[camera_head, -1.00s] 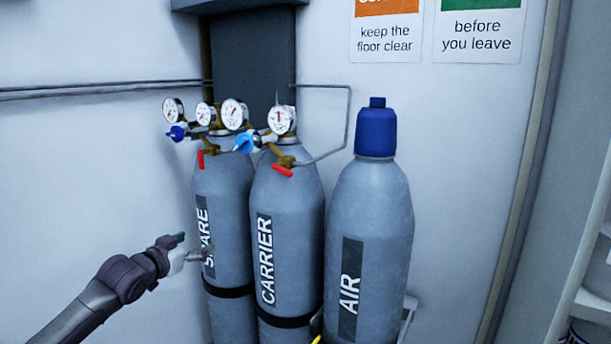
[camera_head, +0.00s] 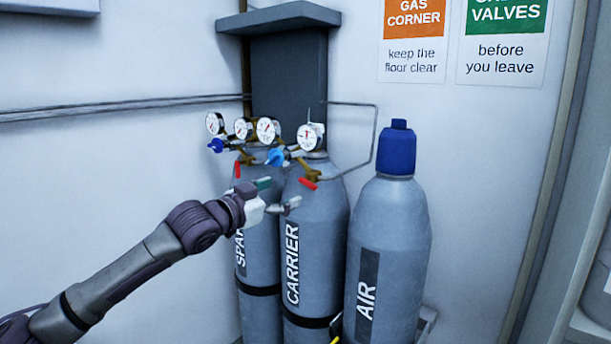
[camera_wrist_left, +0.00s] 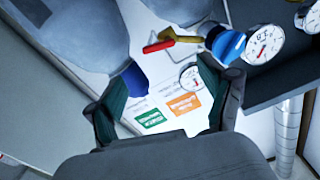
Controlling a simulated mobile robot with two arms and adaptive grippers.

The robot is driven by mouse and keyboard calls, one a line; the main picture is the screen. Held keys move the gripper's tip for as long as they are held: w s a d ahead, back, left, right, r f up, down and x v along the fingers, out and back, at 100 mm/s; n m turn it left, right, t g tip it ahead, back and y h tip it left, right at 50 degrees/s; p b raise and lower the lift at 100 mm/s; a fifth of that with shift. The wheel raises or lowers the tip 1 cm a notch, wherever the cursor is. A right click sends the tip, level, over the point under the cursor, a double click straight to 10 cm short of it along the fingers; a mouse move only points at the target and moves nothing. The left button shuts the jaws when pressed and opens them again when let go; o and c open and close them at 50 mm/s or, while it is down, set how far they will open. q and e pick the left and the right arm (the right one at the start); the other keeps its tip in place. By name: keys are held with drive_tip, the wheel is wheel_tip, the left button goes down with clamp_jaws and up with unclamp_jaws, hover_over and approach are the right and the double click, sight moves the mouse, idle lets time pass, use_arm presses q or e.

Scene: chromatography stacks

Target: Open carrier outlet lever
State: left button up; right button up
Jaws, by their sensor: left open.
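The CARRIER cylinder (camera_head: 328,220) is the grey middle one of three. Its red outlet lever (camera_head: 307,183) hangs below the regulator on a brass fitting, beside a blue knob (camera_head: 275,157). My left gripper (camera_head: 279,194) is open and empty in front of the SPARE and CARRIER cylinders, a little below and left of that lever, apart from it. In the left wrist view a red lever (camera_wrist_left: 158,46), which looks like the carrier one, lies above the gap between my open green-padded fingers (camera_wrist_left: 162,100), with a blue knob (camera_wrist_left: 226,46) to its right. My right gripper is not seen.
The SPARE cylinder (camera_head: 258,262), with its own red lever (camera_head: 237,169), stands left, partly behind my arm. The AIR cylinder (camera_head: 396,240) with a blue cap (camera_head: 397,150) stands right. Gauges (camera_head: 311,137) and a thin pipe (camera_head: 374,130) are close above. The left side is open.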

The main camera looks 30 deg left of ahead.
sight(305, 181)
use_arm(q)
drive_tip(key=w+p, duration=0.1)
drive_tip(key=w, duration=0.1)
drive_tip(key=w+p, duration=0.1)
drive_tip(key=w, duration=0.2)
drive_tip(key=w+p, duration=0.2)
drive_tip(key=w, duration=0.1)
drive_tip(key=shift+w+d, duration=0.2)
drive_tip(key=shift+d, duration=0.15)
drive_tip(key=shift+w+f, duration=0.1)
drive_tip(key=shift+w, duration=0.3)
drive_tip(key=c, duration=1.2)
drive_tip(key=shift+o, duration=0.2)
drive_tip(key=shift+r+n+p, duration=0.25)
drive_tip(key=shift+n+p, duration=0.05)
drive_tip(key=shift+p, duration=0.15)
drive_tip(key=shift+r+n+p, duration=0.15)
drive_tip(key=shift+n+p, duration=0.65)
drive_tip(key=shift+n, duration=0.4)
drive_tip(key=o, duration=1.2)
drive_tip(key=shift+c, duration=0.2)
